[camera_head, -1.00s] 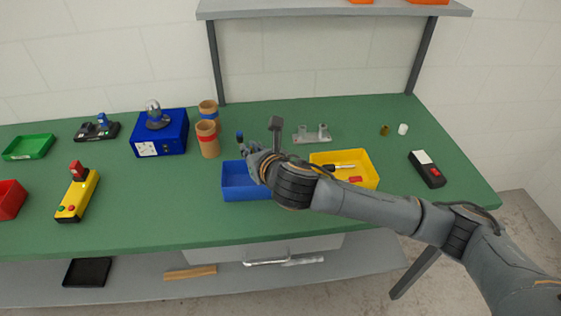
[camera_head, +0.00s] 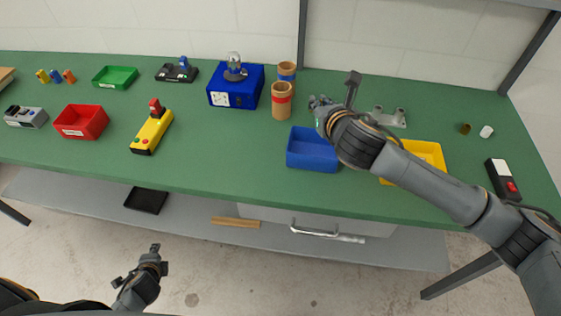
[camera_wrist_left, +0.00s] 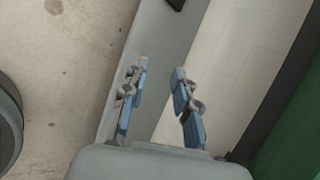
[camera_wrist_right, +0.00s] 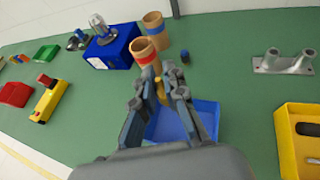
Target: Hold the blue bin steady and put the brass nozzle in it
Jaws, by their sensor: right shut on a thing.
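The blue bin (camera_head: 300,164) stands near the front edge of the green table; it looks empty where I can see inside. My right gripper (camera_wrist_right: 158,84) is shut on a small brass-coloured piece, the brass nozzle (camera_wrist_right: 160,92), mostly hidden by the fingers. In the head view this right gripper (camera_head: 317,104) is above the table at the bin's back right, and its wrist covers the bin's right side. My left gripper (camera_head: 138,267) is low in front of the table, away from the bin. The left wrist view shows its fingers (camera_wrist_left: 158,85) apart and empty.
A yellow tray (camera_head: 428,150) stands right of the bin. Cardboard tubes (camera_head: 281,104) and a blue box (camera_head: 235,90) stand behind and left.

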